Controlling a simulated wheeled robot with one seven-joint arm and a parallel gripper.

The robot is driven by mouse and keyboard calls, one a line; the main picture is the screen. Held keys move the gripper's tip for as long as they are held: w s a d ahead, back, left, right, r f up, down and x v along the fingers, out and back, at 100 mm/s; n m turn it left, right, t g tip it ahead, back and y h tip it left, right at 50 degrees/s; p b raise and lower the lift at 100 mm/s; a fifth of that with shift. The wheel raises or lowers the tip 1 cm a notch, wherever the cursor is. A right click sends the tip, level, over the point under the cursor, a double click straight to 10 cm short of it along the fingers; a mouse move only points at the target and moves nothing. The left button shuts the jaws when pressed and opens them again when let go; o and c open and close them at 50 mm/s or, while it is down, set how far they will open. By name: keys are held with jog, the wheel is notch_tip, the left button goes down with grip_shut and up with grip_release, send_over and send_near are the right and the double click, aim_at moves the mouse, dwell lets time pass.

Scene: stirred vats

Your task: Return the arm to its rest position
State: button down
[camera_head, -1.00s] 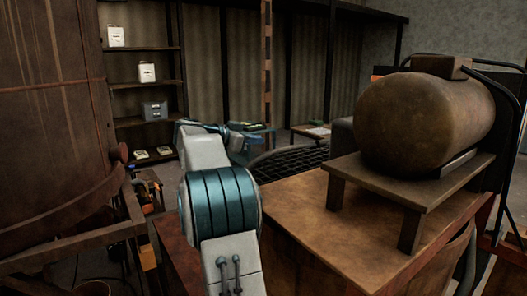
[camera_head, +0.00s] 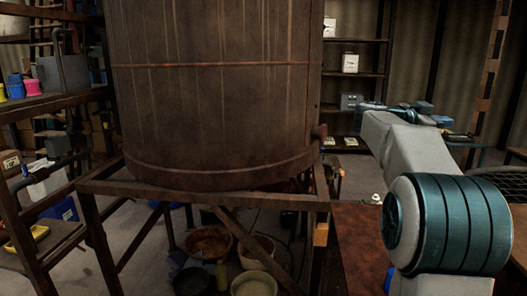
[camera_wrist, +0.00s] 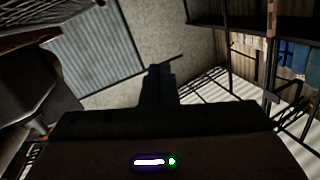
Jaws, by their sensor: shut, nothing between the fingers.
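My arm shows at the right of the head view, its pale and teal links reaching forward, away from the camera. Its far end is small and partly hidden behind my own links, so the fingers are not clear there. In the wrist view my gripper (camera_wrist: 160,72) is a dark shape in the middle, its fingers together with nothing between them. The space just past the fingertips shows a grey wall and a corrugated panel (camera_wrist: 95,45), with no object touching the fingers.
A large brown vat (camera_head: 215,90) stands on a metal frame (camera_head: 200,200) left of my arm. Bowls (camera_head: 208,243) lie beneath it. Shelves with white canisters (camera_head: 350,63) stand behind. A brown surface (camera_head: 365,240) is beside my arm. A rack (camera_head: 55,105) holds colored containers at left.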

jog(key=w+a+r+n+t+y+b, duration=0.1)
jog(key=w+a+n+t+y, duration=0.15)
jog(key=a+n+t, duration=0.35)
jog(key=w+a+r+n+t+y, duration=0.15)
jog(key=a+n+t+y, duration=0.25)
jog(key=a+t, duration=0.4)
jog(key=s+a+f+n+y+b, duration=0.1)
jog(key=s+a+f+n+y, duration=0.15)
jog(key=a+f+y, duration=0.35)
jog(key=s+a+f+n+y, duration=0.25)
jog(key=a+f+n, duration=0.2)
jog(key=a, duration=0.35)
jog(key=s+a+f+n+g+y+b, duration=0.1)
jog(key=s+a+f+g+y, duration=0.15)
jog(key=s+f, duration=0.4)
jog(key=s+a+f+n+g+y, duration=0.1)
jog(key=s+a+f+g, duration=0.3)
jog(key=s+f, duration=0.3)
jog(key=s+d+f+g+h, duration=0.1)
jog(key=s+f+g, duration=0.5)
jog(key=s+f, duration=0.6)
jog(key=shift+s+d+b, duration=0.25)
jog(key=shift+s+b, duration=0.05)
jog(key=shift+s, duration=0.55)
jog(key=shift+s, duration=0.15)
